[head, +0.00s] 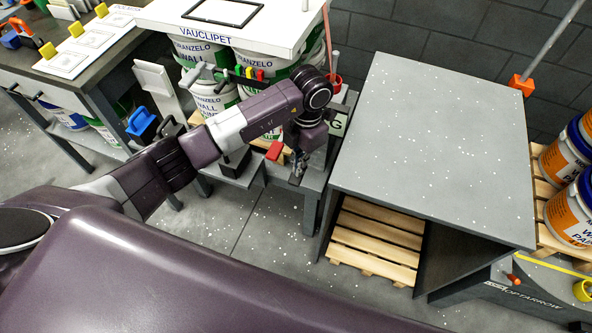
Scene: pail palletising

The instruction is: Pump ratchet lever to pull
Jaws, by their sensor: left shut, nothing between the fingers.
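My left arm reaches in from the left, and its gripper (297,170) points down beside the low grey stand in front of the pails. Its fingers are small in the view and look closed, with nothing seen between them. A red grip-like piece (274,151) shows just left of the gripper; it may be the ratchet lever's handle, but its shaft and the ratchet body are hidden or too small to tell. I cannot tell whether the gripper touches it. A reddish strap (327,35) runs down the right side of the pail stack (212,100). My right gripper is out of view.
A white board (225,22) marked VAUCLIPET lies on the pails. A grey speckled table (430,140) stands right, with a wooden pallet (375,240) beneath. More pails (570,190) stand at the far right. A workbench (90,50) is at the upper left. Open floor (255,225) lies below the gripper.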

